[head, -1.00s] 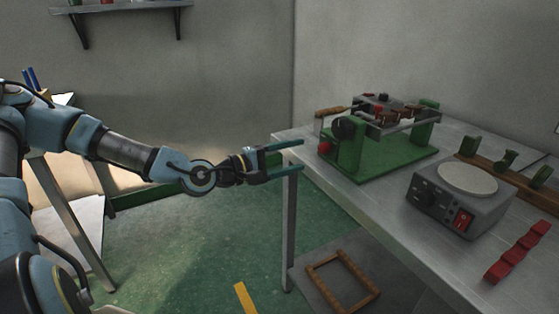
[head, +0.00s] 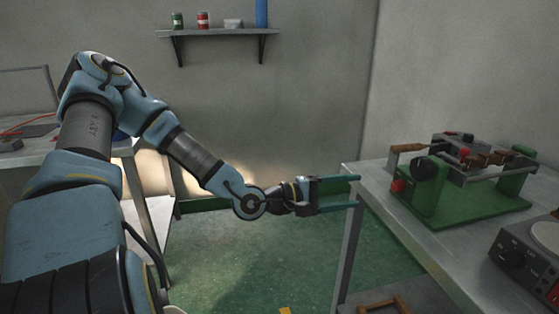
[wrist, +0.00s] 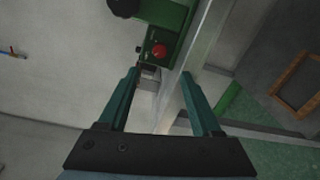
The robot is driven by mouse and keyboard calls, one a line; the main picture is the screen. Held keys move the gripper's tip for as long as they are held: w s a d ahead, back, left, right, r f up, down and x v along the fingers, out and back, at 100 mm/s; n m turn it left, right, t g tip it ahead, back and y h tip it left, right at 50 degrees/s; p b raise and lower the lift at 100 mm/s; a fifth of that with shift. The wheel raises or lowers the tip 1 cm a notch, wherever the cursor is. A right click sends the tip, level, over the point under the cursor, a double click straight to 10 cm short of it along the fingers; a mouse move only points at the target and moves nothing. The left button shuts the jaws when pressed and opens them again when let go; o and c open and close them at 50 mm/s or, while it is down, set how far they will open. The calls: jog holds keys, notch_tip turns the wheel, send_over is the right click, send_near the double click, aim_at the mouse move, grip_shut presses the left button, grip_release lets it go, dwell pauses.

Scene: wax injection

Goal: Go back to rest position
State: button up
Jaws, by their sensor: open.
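My gripper (head: 340,194) is open and empty in the head view. Its two green fingers point right, near the left edge of the metal table (head: 372,180). In the wrist view the two fingers (wrist: 160,95) stand apart with nothing between them but the view of the table edge. My arm stretches out from the left of the head view, bent at the elbow.
A green machine (head: 450,205) with wooden handles stands on the right table. A grey device (head: 530,250) is cut off at the right edge. A wooden frame (head: 385,306) lies low under the table. A wall shelf (head: 217,32) holds cans. Another table (head: 30,158) stands at left.

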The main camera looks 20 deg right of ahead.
jog(key=w+a+f+m+t+y+p, duration=0.1)
jog(key=w+a+f+m+y, duration=0.2)
jog(key=a+f+y, duration=0.5)
jog(key=w+a+f+t+y, duration=0.1)
jog(key=w+a+y, duration=0.15)
jog(key=a, duration=0.45)
jog(key=w+a+t+y, duration=0.1)
jog(key=w+a+y, duration=0.15)
jog(key=a, duration=0.55)
jog(key=s+a+r+y+p, duration=0.2)
jog(key=s+a+r+y, duration=0.2)
jog(key=a+r, duration=0.8)
jog(key=s+a, duration=0.1)
jog(key=a, duration=0.2)
jog(key=shift+r, duration=0.4)
